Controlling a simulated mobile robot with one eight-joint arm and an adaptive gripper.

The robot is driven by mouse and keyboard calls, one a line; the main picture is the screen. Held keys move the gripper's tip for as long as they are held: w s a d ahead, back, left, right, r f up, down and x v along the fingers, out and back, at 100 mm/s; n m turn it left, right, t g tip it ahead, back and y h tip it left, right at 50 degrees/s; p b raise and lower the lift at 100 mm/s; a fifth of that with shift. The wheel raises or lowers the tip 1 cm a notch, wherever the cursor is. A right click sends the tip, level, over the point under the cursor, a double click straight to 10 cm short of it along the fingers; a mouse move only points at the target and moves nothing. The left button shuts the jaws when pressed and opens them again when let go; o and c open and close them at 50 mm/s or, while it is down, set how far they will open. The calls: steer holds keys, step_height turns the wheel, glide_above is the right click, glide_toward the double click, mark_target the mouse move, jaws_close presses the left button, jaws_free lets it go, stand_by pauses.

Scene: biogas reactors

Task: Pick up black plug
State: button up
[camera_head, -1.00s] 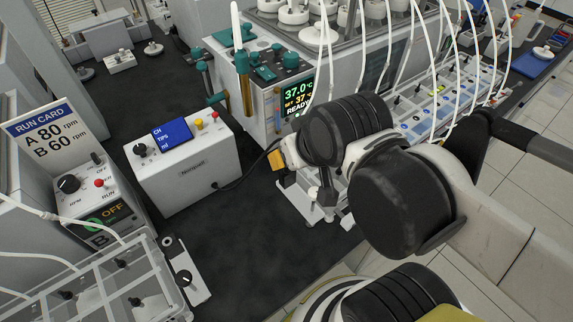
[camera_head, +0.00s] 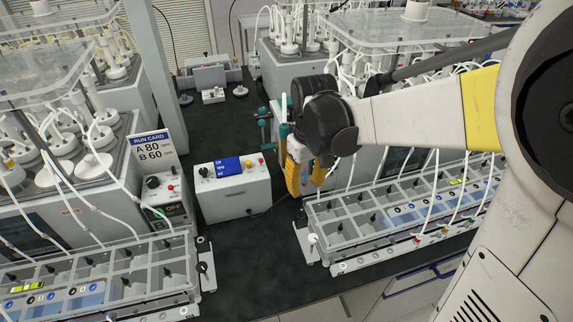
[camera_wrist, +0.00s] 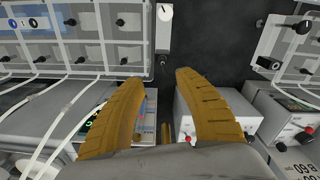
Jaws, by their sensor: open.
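My gripper (camera_head: 306,184) has yellow fingers pointing down above the dark bench, near the left end of the right-hand clear rack (camera_head: 345,266). In the wrist view my gripper (camera_wrist: 163,76) is open, with no object visible between its fingertips. Several small black plugs stand in rack compartments. One black plug (camera_wrist: 121,22) and another black plug (camera_wrist: 123,60) are in the rack at the upper left of the wrist view, apart from the fingers. In the head view, a black plug (camera_head: 167,243) stands in the left rack. I cannot tell which plug the task means.
A white box with a blue display (camera_head: 231,187) stands left of my gripper. A run card (camera_head: 153,147) and a pump unit are further left. White tubes (camera_head: 434,190) arch over the right rack. The dark bench (camera_head: 236,242) between the racks is largely clear.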

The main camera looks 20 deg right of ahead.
mark_target(302, 210)
steer(key=f+b, duration=0.1)
steer(key=f, duration=0.2)
steer(key=f+b, duration=0.1)
steer(key=f, duration=0.3)
steer(key=f+b, duration=0.1)
steer(key=f, duration=0.3)
steer(key=shift+w+a+f+b, duration=0.1)
steer(key=shift+a+f+b, duration=0.05)
steer(key=shift+a+b, duration=0.15)
jaws_close()
